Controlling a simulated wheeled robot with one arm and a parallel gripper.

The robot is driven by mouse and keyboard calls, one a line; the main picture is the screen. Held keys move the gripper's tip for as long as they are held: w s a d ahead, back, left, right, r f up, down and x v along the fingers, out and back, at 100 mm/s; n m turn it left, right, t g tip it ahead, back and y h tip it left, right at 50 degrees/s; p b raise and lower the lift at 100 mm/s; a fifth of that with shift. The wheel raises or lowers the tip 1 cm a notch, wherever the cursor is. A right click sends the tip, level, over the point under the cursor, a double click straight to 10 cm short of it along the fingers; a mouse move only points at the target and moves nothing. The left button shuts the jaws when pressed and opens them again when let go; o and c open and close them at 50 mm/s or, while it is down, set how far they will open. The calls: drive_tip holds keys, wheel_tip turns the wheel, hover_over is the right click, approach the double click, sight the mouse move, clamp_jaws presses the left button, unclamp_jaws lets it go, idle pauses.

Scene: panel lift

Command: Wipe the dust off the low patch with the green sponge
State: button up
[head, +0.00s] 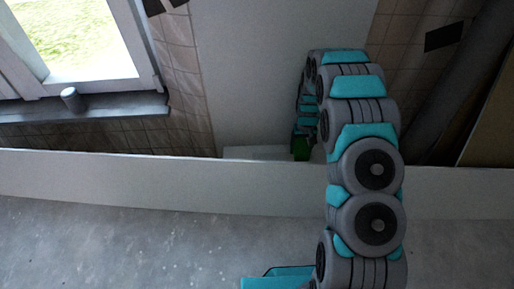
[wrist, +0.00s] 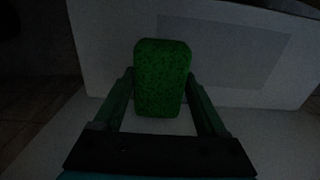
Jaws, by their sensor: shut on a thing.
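The green sponge (wrist: 161,75) is held between the two fingers of my gripper (wrist: 161,88), which is shut on it. In the head view the sponge (head: 300,150) is a small green block at the end of my arm, partly hidden behind the arm and the pale ledge. A faint grey rectangular patch (wrist: 232,50) lies on the white panel in the wrist view, to the right of and behind the sponge. The sponge's upper part overlaps the patch's left side in the picture. I cannot tell whether the sponge touches the panel.
A long pale ledge (head: 120,178) runs across the head view, and my arm reaches over it. A tall plain panel (head: 260,70) stands behind it, between tiled walls. A window (head: 80,40) with a sill (head: 110,107) is at left. A dark pipe (head: 465,80) leans at right.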

drive_tip(key=shift+r+p, duration=0.3)
drive_tip(key=shift+r, duration=2.25)
